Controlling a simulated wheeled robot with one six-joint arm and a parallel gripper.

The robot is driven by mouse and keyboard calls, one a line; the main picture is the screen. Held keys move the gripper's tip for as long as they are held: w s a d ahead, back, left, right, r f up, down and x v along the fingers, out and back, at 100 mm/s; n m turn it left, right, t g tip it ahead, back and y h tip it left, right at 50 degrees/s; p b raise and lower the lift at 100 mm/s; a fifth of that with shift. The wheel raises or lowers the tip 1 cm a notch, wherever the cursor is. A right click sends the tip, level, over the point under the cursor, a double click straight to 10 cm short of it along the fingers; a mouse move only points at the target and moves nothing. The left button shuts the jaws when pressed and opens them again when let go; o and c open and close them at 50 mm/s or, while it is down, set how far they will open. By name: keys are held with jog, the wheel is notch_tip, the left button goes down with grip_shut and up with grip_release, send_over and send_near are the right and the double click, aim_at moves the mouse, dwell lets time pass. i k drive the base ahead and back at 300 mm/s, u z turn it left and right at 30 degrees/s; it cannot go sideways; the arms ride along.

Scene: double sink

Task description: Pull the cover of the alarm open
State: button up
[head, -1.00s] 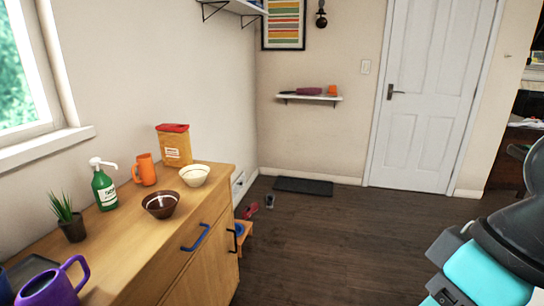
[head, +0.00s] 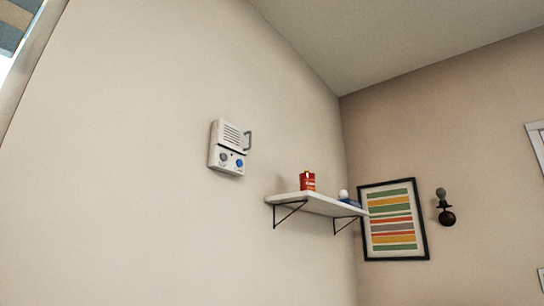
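The alarm (head: 224,160) is a white box fixed on the left wall in the head view. Its cover (head: 233,136) is a slatted panel on the upper part, with a grey handle (head: 248,141) on its right side. The cover looks closed. A grey knob and a blue knob (head: 240,163) sit on the lower part of the alarm. My gripper is not in view, and nothing touches the alarm.
A white bracketed shelf (head: 316,204) is right of and below the alarm, holding a red can (head: 308,181) and a blue and white item (head: 348,199). A framed striped picture (head: 393,220) and a wall lamp (head: 443,207) are on the far wall.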

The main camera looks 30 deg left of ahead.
aim_at(229, 135)
jog(key=i, duration=1.95)
jog(key=u, duration=1)
